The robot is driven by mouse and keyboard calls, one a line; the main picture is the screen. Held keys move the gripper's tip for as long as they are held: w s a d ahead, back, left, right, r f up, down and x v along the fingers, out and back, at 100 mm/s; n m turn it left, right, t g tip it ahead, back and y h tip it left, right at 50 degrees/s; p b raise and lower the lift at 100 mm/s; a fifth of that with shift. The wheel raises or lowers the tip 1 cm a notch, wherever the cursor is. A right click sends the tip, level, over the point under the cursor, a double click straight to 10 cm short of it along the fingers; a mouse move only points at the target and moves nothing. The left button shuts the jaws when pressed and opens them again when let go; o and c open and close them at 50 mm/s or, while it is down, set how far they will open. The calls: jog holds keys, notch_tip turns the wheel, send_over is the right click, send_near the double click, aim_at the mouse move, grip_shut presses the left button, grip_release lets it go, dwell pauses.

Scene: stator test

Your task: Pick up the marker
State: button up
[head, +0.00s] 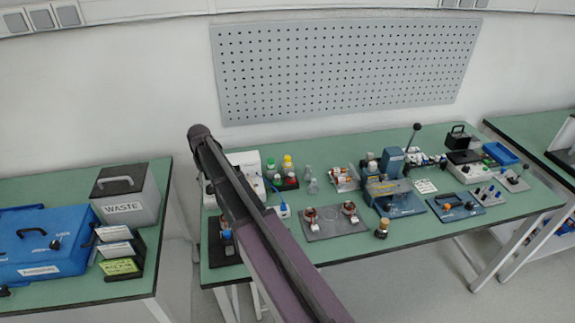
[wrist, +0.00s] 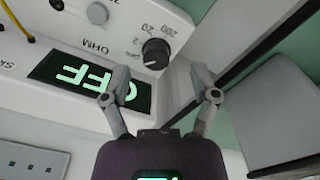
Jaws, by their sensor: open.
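I cannot make out a marker in either view; it may be hidden or too small to tell. My gripper (wrist: 161,72) is open in the wrist view, with nothing between its fingers. Its fingers overlap the view of a white meter (wrist: 95,38) with an OHM dial, a dark knob (wrist: 155,52) and a lit green OFF display (wrist: 72,78). I cannot tell whether the fingers touch the meter. In the head view my arm crosses the left end of the middle table, and my gripper is not clearly visible there.
The middle green table (head: 330,253) holds a grey plate with copper coils (head: 335,228), a blue press (head: 392,168), small bottles (head: 287,163) and a blue tray (head: 500,153). A grey WASTE bin (head: 133,208) and blue case (head: 40,262) stand on the left table. A pegboard (head: 345,70) hangs behind.

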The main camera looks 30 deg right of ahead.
jog(key=s+m, duration=0.2)
jog(key=s, duration=2.5)
jog(key=shift+m, duration=0.4)
jog(key=shift+w+a, duration=0.1)
jog(key=shift+c, duration=1.4)
